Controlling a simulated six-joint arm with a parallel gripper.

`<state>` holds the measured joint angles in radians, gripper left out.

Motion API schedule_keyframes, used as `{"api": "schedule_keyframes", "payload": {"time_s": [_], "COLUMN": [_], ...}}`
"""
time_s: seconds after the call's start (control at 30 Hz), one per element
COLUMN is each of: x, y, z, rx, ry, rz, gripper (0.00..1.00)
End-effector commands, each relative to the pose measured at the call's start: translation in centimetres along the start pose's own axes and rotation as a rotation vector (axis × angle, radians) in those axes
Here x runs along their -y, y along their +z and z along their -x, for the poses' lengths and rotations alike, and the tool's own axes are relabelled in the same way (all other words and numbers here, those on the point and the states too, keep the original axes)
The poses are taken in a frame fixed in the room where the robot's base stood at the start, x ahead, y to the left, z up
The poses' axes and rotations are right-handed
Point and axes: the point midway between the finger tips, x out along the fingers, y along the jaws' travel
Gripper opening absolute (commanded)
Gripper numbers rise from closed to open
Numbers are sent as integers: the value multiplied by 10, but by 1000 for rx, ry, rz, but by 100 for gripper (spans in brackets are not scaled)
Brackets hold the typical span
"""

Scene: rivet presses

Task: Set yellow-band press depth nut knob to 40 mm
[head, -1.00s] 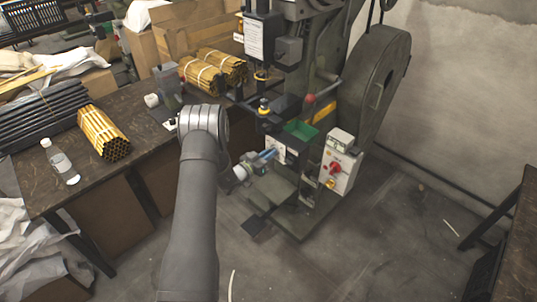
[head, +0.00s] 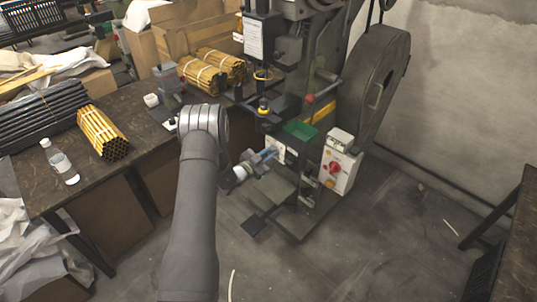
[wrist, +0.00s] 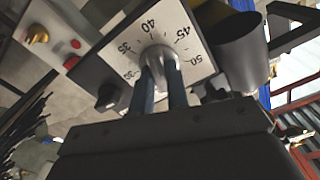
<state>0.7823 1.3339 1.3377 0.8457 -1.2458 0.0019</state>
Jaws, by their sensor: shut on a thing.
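The depth nut knob (wrist: 160,58) is a grey knob on a white dial plate (wrist: 178,32) marked 30, 35, 40, 45 and 50 in the wrist view. My gripper (wrist: 161,75) is shut on the knob, with one blue finger on each side. The knob's pointer cannot be made out clearly, so I cannot tell the exact setting. In the head view the plate (head: 279,148) is on the front of the green press (head: 372,90), with my gripper (head: 270,154) at it. A yellow part (wrist: 243,5) shows above right of the plate in the wrist view.
A control box (head: 338,170) with a red knob stands close to the right of my gripper. A green tray (head: 300,131) and a red-balled lever (head: 311,98) are above it. A workbench (head: 120,150) with rod bundles and a bottle (head: 63,166) lies left.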

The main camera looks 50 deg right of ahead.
Motion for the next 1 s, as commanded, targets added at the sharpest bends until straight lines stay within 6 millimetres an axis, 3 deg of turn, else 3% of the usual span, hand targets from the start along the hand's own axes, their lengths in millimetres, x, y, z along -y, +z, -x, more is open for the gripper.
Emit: {"api": "schedule_keyframes", "payload": {"time_s": [0.37, 0.4, 0.5, 0.83, 1.0], "x": [0, 0, 0, 0, 1], "y": [0, 0, 0, 0, 1], "z": [1, 1, 1, 4, 28], "rx": [0, 0, 0, 1, 2], "ry": [0, 0, 0, -1, -2], "rz": [-1, -1, -1, -1, 1], "gripper": [0, 22, 36, 36, 36]}}
